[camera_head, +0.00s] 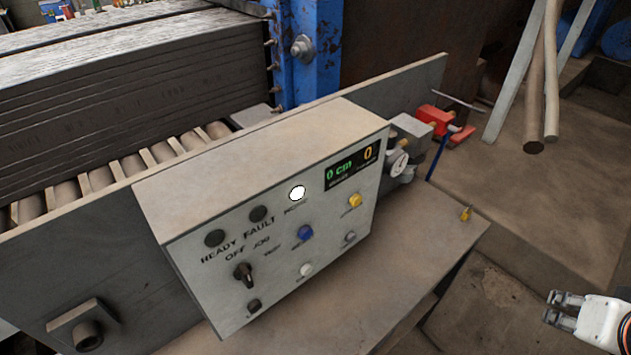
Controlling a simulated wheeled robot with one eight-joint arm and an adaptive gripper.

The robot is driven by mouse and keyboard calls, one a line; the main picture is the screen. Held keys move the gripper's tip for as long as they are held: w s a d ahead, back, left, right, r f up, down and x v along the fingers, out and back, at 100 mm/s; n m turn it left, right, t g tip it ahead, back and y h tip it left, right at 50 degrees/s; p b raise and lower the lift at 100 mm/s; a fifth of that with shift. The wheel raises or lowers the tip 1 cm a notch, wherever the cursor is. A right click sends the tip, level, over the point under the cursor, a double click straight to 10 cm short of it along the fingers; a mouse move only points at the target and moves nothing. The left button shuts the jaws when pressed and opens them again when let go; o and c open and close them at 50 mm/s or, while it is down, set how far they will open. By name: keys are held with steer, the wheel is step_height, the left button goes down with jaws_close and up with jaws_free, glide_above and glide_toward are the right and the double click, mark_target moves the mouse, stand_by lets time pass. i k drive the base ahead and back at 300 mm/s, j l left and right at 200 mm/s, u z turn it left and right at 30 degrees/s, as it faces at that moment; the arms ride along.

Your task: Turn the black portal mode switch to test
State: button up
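The black portal mode switch (244,274) is a small rotary knob at the lower left of the grey control box's sloped front (330,225). Words are printed above it: OFF is readable, then what looks like JOG, and a smaller word to the right is too blurred to read surely. The knob's handle stands roughly upright, leaning slightly toward the OFF side; its exact setting is hard to tell. My gripper (554,307) is at the lower right edge, far from the switch. Its two fingers are apart, with nothing seen between them.
A gauge (399,163) and red valve (434,120) stand behind. A grey ledge (440,250) lies between box and gripper.

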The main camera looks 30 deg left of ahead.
mark_target(243, 271)
steer(key=k+l+u, duration=0.1)
steer(key=u, duration=1.75)
steer(key=k+j, duration=0.1)
steer(key=j, duration=0.25)
steer(key=k+j+z, duration=0.1)
steer(key=j, duration=0.25)
steer(key=k+j, duration=0.2)
steer(key=j, duration=0.15)
steer(key=k+j, duration=0.1)
steer(key=j, duration=0.25)
steer(key=k+j+u, duration=0.15)
steer(key=u, duration=0.45)
steer(key=i+z, duration=0.1)
steer(key=z, duration=0.55)
